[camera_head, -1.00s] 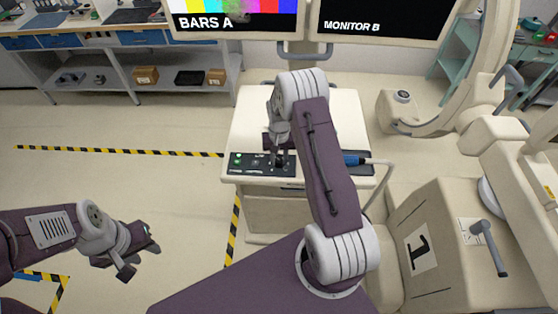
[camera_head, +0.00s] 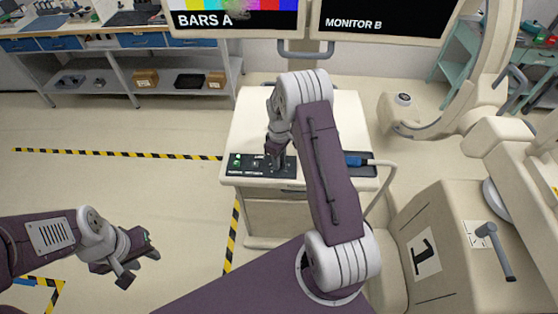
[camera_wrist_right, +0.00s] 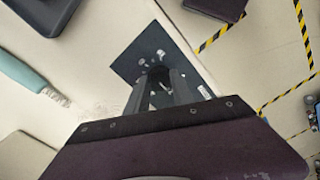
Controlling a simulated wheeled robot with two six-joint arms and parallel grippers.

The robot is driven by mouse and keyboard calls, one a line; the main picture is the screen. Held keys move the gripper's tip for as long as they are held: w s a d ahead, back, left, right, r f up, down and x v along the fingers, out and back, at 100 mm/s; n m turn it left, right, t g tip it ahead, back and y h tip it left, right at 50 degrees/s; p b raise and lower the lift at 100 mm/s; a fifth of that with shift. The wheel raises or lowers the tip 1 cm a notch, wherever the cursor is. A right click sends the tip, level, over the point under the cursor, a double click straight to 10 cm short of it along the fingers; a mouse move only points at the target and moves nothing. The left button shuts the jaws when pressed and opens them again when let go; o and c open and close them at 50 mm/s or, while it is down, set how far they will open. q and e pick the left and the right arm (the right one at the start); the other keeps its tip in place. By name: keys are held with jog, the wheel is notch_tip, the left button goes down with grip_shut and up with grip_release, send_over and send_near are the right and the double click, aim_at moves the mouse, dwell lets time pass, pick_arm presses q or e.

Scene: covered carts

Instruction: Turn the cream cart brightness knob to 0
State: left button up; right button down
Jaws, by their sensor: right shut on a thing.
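The cream cart (camera_head: 345,112) stands ahead, with a black control panel (camera_head: 237,166) on its front top edge. The panel also shows in the right wrist view (camera_wrist_right: 133,66). My right gripper (camera_head: 277,164) points down at this panel, right of a green light (camera_head: 238,158). In the right wrist view its fingers (camera_wrist_right: 160,88) are closed at the panel, around what seems to be the brightness knob. The fingers hide the knob, so its setting cannot be read. My left gripper (camera_head: 141,265) is open and empty above the floor at the lower left.
Two monitors stand behind the cart: one shows colour bars (camera_head: 238,5), the other is black with "MONITOR B" (camera_head: 378,20). A cream machine with a grey lever (camera_head: 495,250) stands at right. The left floor is clear.

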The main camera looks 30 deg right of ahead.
jog(key=n, duration=0.4)
jog(key=shift+w+d+r+n+b, duration=0.1)
jog(key=shift+w+r+n+b, duration=0.1)
jog(key=shift+w+n+b, duration=0.1)
jog(key=shift+n, duration=1.9)
jog(key=shift+r, duration=0.1)
jog(key=c, duration=1.1)
grip_release()
jog(key=shift+s, duration=0.25)
